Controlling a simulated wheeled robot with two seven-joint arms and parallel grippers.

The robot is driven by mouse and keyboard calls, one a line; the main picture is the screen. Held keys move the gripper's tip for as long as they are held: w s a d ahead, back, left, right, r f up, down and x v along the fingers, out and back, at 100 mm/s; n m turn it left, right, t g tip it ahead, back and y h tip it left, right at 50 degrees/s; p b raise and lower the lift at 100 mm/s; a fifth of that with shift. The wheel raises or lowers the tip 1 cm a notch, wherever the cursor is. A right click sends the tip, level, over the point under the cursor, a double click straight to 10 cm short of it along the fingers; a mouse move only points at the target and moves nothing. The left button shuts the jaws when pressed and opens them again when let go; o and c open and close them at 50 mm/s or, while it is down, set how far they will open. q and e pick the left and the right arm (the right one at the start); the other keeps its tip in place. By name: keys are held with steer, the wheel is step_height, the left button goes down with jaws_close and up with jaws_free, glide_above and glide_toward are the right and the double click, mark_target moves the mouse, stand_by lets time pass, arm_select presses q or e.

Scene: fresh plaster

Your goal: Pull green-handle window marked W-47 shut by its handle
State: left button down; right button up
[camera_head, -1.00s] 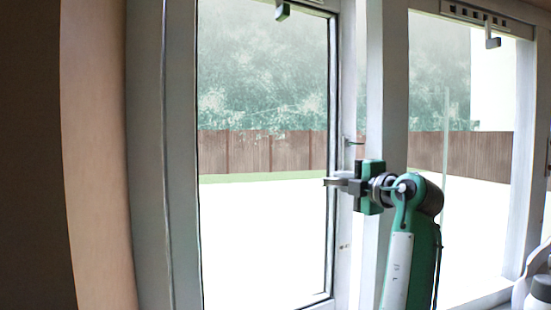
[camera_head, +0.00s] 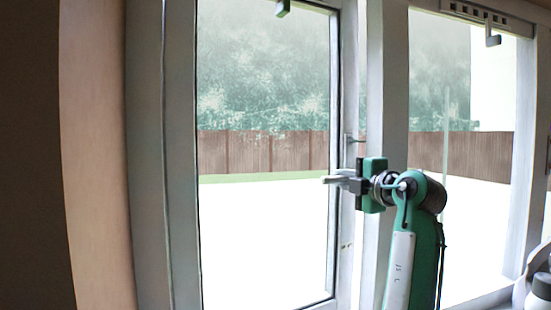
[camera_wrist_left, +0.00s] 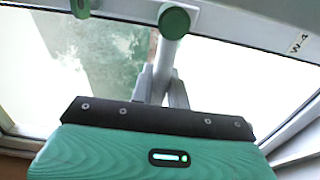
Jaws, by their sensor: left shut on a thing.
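The window (camera_head: 347,225) with a pale grey sash stands in front of me in the head view. Its face shows in the wrist view, with a partly cut-off label (camera_wrist_left: 298,43) reading "W-4" at the right. A handle (camera_wrist_left: 174,24) with a round green end and a pale bar sticks out from the sash. My left gripper (camera_head: 338,180) is at the right stile of the sash in the head view. Its fingers (camera_wrist_left: 162,88) are shut on the handle's bar in the wrist view. My right gripper is not in view.
Another green-ended fitting (camera_wrist_left: 80,8) shows at the top left of the wrist view. A second window (camera_head: 462,120) with a grey latch (camera_head: 491,38) is at the right. A white object (camera_head: 540,295) is at the lower right. A wall (camera_head: 95,150) borders the left.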

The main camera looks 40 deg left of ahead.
arm_select(q)
steer(key=shift+s+d+f+m+t+h+b, duration=0.15)
steer(key=shift+s+d+m+t+h+b, duration=0.2)
steer(key=shift+s+d+t+b, duration=0.4)
steer(key=shift+s+d, duration=0.3)
steer(key=shift+d, duration=0.15)
steer(key=shift+s+d+b, duration=0.1)
steer(key=shift+d+b, duration=0.05)
steer(key=shift+b, duration=0.2)
steer(key=shift+s+d+m+t+b, duration=0.25)
steer(key=shift+s+d+m+b, duration=0.1)
steer(key=shift+s+d+b, duration=0.1)
steer(key=shift+s+d+h, duration=0.15)
steer(key=shift+h, duration=0.1)
